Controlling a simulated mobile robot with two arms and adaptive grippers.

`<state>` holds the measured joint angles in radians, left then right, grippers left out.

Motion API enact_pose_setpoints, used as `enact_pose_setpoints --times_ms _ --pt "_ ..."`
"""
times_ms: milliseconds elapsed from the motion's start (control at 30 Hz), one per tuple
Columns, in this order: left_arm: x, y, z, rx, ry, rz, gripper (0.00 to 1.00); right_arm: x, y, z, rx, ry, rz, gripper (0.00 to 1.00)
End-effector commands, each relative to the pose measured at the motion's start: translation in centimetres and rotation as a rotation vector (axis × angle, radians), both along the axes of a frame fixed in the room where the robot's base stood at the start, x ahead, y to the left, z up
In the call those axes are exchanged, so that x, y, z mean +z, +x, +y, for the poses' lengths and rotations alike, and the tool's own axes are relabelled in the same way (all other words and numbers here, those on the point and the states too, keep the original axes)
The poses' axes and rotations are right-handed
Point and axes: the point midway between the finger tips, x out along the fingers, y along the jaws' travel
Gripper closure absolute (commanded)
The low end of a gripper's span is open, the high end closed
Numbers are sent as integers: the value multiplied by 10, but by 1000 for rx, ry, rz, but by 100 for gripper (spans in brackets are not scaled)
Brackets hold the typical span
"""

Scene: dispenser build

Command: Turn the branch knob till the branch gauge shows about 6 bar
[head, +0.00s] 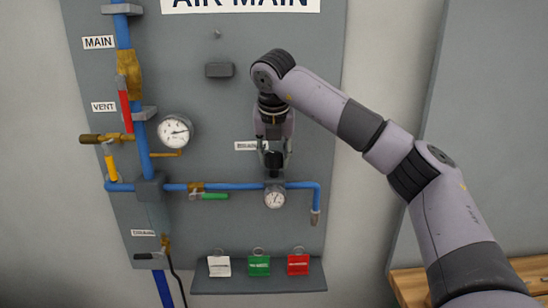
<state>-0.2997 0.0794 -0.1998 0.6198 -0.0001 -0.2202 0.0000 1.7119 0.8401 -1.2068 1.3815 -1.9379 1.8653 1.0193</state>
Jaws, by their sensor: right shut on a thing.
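The branch gauge (275,198) is a small round white dial on the blue branch pipe, low on the grey panel. It is too small to read. My right gripper (274,160) is just above this gauge, in front of the panel. Its fingers are shut around the black branch knob (273,165), which is mostly hidden by them. A white label (246,145), partly covered by the gripper, sits left of it. My left gripper is out of view.
A larger gauge (175,131) is left of my gripper. A green-handled valve (210,196) sits on the branch pipe (302,186). A red handle (125,110) and yellow handle (111,165) are further left. A shelf (230,285) with white, green and red tags is below.

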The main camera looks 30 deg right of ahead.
Motion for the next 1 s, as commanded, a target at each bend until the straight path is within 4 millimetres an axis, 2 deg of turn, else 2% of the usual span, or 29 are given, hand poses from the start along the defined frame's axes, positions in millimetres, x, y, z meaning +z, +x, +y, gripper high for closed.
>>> enact_pose_setpoints --times_ms 567,600,867,1000 --pt "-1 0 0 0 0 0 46 1 0 0 -41 -1 -2 94" --pt "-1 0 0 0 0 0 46 1 0 0 -40 0 -3 64" --pt "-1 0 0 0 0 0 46 0 0 0 -40 0 -1 46" --pt "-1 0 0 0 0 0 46 0 0 0 -40 0 -1 46"
